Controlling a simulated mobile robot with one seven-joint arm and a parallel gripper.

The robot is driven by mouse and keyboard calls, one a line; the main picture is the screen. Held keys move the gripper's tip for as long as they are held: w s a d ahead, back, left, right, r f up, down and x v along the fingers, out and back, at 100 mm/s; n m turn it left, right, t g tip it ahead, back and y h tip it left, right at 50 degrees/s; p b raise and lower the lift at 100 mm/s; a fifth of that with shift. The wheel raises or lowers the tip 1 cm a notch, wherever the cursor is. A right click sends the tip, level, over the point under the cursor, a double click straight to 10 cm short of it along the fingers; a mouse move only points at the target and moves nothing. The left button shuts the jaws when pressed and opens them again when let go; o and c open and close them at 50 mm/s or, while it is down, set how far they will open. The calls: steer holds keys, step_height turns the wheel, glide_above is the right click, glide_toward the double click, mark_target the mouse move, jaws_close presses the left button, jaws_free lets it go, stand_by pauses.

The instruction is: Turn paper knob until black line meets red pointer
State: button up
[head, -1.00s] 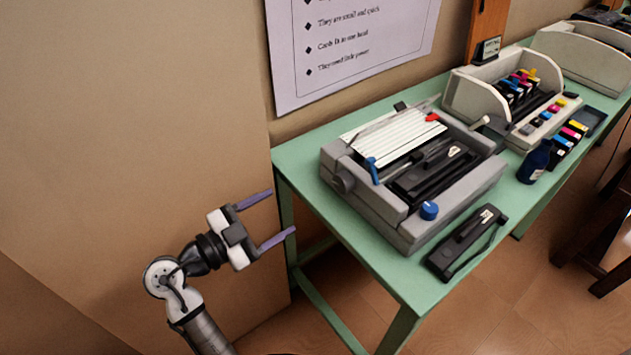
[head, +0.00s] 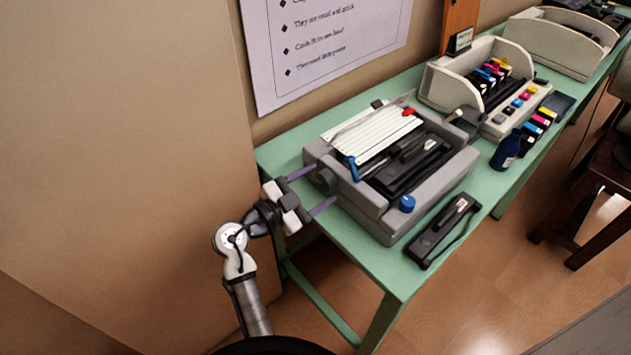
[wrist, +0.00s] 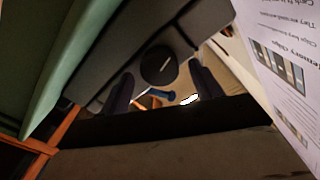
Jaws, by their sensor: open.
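The paper knob (head: 324,181) is a dark grey disc on the left end of the grey printer (head: 386,224). In the wrist view the knob (wrist: 159,66) is a dark round face with one pale line, lying between and beyond the finger tips. My gripper (head: 321,185) is open and empty, at the printer's left end, fingers pointing at the knob. In the wrist view its fingers (wrist: 163,80) stand apart, one on each side of the knob; contact cannot be told. A red piece (head: 408,112) sits at the white paper's far right corner. I cannot make out a black line.
The printer stands on a green table (head: 290,151). A blue lever (head: 352,168) and blue knob (head: 407,203) are on it. A black cartridge (head: 443,230) lies in front. A second printer (head: 441,91) and a blue bottle (head: 506,150) stand farther right. A wall is behind.

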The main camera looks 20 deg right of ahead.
steer(key=shift+d, duration=0.15)
steer(key=shift+c, duration=0.4)
steer(key=c, duration=0.9)
